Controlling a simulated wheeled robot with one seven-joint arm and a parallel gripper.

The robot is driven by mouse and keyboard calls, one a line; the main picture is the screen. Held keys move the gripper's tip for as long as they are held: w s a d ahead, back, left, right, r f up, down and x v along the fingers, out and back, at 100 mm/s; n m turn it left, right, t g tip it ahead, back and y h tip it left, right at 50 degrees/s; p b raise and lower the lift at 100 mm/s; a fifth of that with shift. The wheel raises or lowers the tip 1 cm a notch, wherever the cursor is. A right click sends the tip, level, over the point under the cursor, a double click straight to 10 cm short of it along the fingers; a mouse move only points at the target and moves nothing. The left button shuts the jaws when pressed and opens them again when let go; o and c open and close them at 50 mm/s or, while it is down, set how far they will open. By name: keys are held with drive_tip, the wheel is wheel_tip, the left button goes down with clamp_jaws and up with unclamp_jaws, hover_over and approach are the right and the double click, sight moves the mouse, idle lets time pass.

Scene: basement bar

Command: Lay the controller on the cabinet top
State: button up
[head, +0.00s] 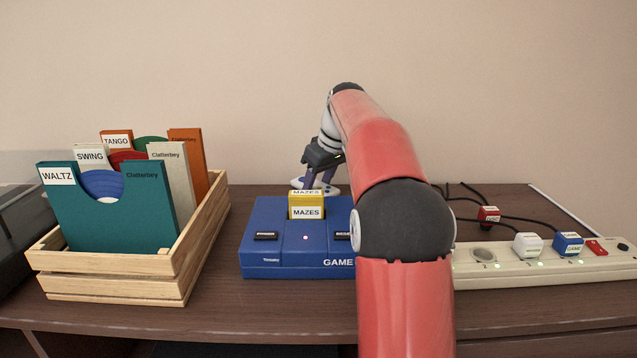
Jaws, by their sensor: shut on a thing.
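The controller (332,188) is a pale piece with blue parts, mostly hidden behind the yellow cartridge and the blue console. My gripper (320,179) points down at the far side of the console, its fingers shut on the controller. The controller is at or just above the back of the brown cabinet top (240,190); I cannot tell whether it touches. My red arm reaches over the cabinet top and covers the right part of the console.
A blue game console (275,225) with a yellow MAZES cartridge (306,205) stands mid-cabinet. A wooden crate (120,285) of record sleeves is at left. A power strip (500,270) with plugs and black cords lies at right. Bare wood shows between crate and console.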

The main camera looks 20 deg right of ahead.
drive_tip(key=shift+f, duration=0.15)
drive_tip(key=o, duration=1.1)
drive_tip(key=p+v, duration=0.1)
drive_tip(key=v, duration=1.1)
drive_tip(key=shift+r, duration=0.2)
